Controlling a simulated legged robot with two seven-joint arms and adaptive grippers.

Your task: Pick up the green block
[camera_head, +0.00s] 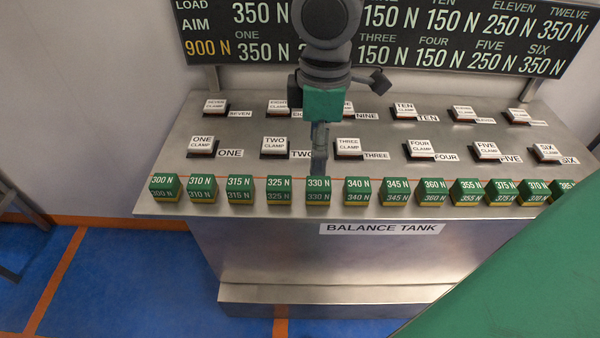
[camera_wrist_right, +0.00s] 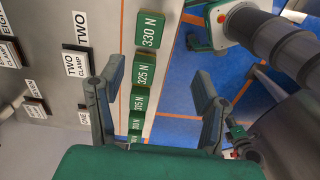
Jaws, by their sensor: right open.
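Several green blocks with yellow bases stand in a row along the front edge of the metal bench, each labelled with a force in N. The 330 N block (camera_head: 318,190) is near the middle; it also shows in the wrist view (camera_wrist_right: 150,30). The 325 N block (camera_head: 279,190) is to its left and shows in the wrist view (camera_wrist_right: 145,70) between the fingers. My right gripper (camera_head: 319,168) points down just behind the 330 N block. Its fingers (camera_wrist_right: 157,80) are spread apart with nothing held. My left gripper is out of view.
Clamp buttons, such as the THREE clamp (camera_head: 348,147) and TWO clamp (camera_head: 275,145), stand in two rows behind the blocks. A load board (camera_head: 420,35) hangs behind the bench. The bench front (camera_head: 270,245) drops to blue floor (camera_head: 120,270).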

